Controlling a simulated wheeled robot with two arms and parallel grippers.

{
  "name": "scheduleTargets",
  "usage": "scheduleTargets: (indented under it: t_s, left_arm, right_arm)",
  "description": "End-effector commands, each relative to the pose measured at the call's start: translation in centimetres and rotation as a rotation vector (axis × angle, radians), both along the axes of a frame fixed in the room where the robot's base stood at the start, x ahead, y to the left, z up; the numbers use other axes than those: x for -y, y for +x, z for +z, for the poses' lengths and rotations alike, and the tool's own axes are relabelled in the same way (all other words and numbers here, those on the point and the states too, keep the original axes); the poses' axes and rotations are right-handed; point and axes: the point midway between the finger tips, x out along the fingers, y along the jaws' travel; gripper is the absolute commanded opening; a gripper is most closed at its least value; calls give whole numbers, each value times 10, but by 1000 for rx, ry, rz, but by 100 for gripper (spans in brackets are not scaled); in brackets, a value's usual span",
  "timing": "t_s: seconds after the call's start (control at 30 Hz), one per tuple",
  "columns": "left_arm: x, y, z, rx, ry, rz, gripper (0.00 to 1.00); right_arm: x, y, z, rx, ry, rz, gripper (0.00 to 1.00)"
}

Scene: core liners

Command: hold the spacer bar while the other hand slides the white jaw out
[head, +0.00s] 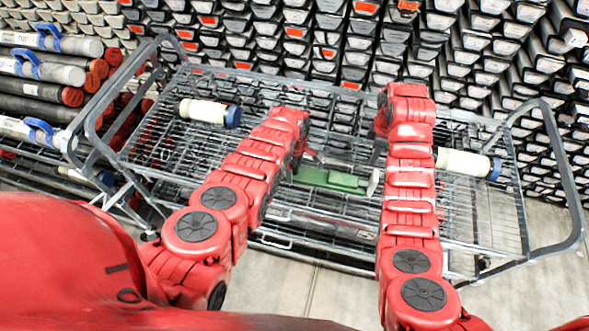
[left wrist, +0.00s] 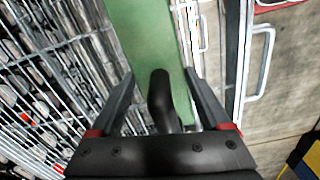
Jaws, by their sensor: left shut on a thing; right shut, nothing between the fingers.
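The green spacer bar (head: 330,179) lies across the wire cart, and it fills the upper middle of the left wrist view (left wrist: 142,40). The pale jaw (head: 373,182) stands upright at its right end, partly behind my right arm. My left gripper (head: 308,156) is at the bar's left part. In the left wrist view its two fingers (left wrist: 158,85) lie either side of the bar and a black post (left wrist: 160,97); the exact contact is hard to see. My right gripper (head: 381,122) is shut and empty, mostly hidden by its own arm, above and apart from the jaw.
The wire cart (head: 145,155) has raised tubular handles at both ends. A cream bottle with a blue cap (head: 203,111) lies at its left, another (head: 463,163) at its right. Core tubes (head: 50,70) are stacked at left. Racked core boxes (head: 330,50) fill the back.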

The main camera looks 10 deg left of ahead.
Motion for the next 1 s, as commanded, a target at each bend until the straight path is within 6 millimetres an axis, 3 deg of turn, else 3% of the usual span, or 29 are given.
scheduleTargets:
  t_s: [0.2,1.0]
  left_arm:
    - [0,0,0,1,0,0,0]
    - [0,0,0,0,0,0,0]
  right_arm:
    - [-6,0,-3,2,1,127,0]
    - [-6,0,-36,-1,1,123,0]
